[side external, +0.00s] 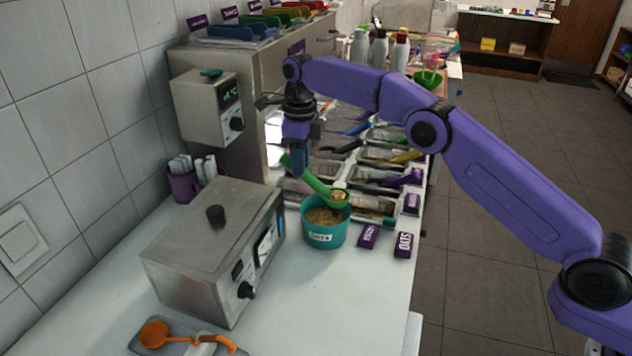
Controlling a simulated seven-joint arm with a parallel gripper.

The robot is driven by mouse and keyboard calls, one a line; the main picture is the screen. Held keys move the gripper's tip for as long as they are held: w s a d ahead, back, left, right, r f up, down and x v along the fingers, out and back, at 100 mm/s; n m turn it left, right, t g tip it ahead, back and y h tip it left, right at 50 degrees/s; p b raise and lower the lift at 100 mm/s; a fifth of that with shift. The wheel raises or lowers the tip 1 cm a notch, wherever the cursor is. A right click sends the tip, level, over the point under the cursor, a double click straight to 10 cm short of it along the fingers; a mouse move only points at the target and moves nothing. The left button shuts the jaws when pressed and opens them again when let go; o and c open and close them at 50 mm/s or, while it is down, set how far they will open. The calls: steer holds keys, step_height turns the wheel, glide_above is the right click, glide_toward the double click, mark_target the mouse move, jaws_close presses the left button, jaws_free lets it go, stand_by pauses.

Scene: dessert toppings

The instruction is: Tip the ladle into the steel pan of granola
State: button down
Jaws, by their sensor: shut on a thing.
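My gripper (297,158) points down and is shut on the handle of a green ladle (316,183). The ladle slants down to the right, and its bowl holds some light brown, crumbly food. The bowl is over the right rim of a teal tub (323,238) that contains brown granola-like food; I cannot tell whether they touch. Several steel pans (385,174) sit in rows behind the tub, some with coloured scoops. The nearest pan (375,217), just right of the ladle bowl, holds brownish food and is partly hidden. I cannot tell which pan is the granola one.
A steel warmer box (215,245) with a knob stands close left of the tub. Purple label blocks (404,245) lie to its right. Bottles (380,50) stand at the back. An orange ladle (155,334) lies at the front left.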

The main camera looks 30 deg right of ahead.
steer(key=w+d+r+n, duration=0.1)
steer(key=w+d+n, duration=0.3)
steer(key=d, duration=0.8)
steer(key=shift+f+n, duration=0.6)
steer(key=shift+f, duration=1.95)
steer(key=s+d+f+t+y, duration=0.2)
steer(key=d+y, duration=0.6)
steer(key=y, duration=0.1)
steer(key=s+d+f+t+y, duration=0.2)
steer(key=s+d+t+y, duration=0.1)
steer(key=d+y, duration=0.6)
steer(key=shift+s+d+y, duration=0.3)
steer(key=shift+y, duration=0.4)
steer(key=shift+r, duration=0.1)
stand_by(0.7)
